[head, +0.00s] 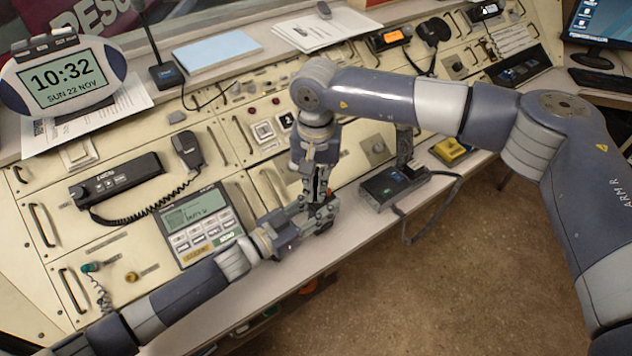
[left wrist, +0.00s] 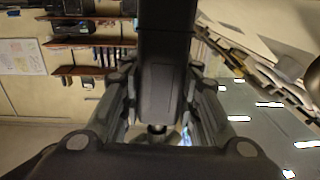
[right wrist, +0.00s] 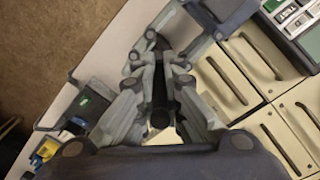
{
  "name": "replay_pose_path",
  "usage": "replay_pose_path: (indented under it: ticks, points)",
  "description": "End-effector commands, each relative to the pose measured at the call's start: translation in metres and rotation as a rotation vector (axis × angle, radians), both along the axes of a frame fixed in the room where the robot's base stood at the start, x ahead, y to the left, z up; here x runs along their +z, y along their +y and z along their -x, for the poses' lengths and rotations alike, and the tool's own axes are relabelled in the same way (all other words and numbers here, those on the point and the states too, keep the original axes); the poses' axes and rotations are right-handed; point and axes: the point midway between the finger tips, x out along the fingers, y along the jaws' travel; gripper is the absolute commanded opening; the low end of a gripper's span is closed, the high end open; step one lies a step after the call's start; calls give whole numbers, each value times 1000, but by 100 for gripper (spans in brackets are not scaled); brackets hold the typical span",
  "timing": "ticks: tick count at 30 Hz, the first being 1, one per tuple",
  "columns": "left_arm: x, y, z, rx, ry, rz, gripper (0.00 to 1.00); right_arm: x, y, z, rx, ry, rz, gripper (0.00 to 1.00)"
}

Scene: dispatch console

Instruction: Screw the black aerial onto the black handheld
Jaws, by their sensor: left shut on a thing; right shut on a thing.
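My left gripper (head: 322,212) is shut on the black handheld (left wrist: 162,85), whose dark body stands between the fingers in the left wrist view. My right gripper (head: 318,182) comes down from above and is shut on the black aerial (right wrist: 160,95). In the right wrist view, the aerial's round end faces the camera and its shaft runs away between the fingers. The two grippers are very close together over the console's front edge, right gripper above left. The fingers hide the joint between aerial and handheld, so I cannot tell whether they touch.
A grey keypad unit (head: 200,225) and a black radio (head: 117,178) with a corded microphone (head: 188,149) lie left of the grippers. A dark cabled box (head: 394,185) stands at the right near the edge. Open floor (head: 430,290) lies in front of the console.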

Motion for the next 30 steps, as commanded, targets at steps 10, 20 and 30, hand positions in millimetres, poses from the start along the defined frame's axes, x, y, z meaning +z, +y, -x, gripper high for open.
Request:
replay_pose_path:
  ticks: [10, 20, 30]
  points:
    - [1, 0, 0, 0, -2, 1, 0, -7, 0, 0, 0, 0, 1, 0]
    - [1, 0, 0, 0, -1, 2, 0, -7, 0, 0, -285, -1, 0, 0]
    - [1, 0, 0, 0, -1, 2, 0, -7, 0, 0, -907, 0, 2, 0]
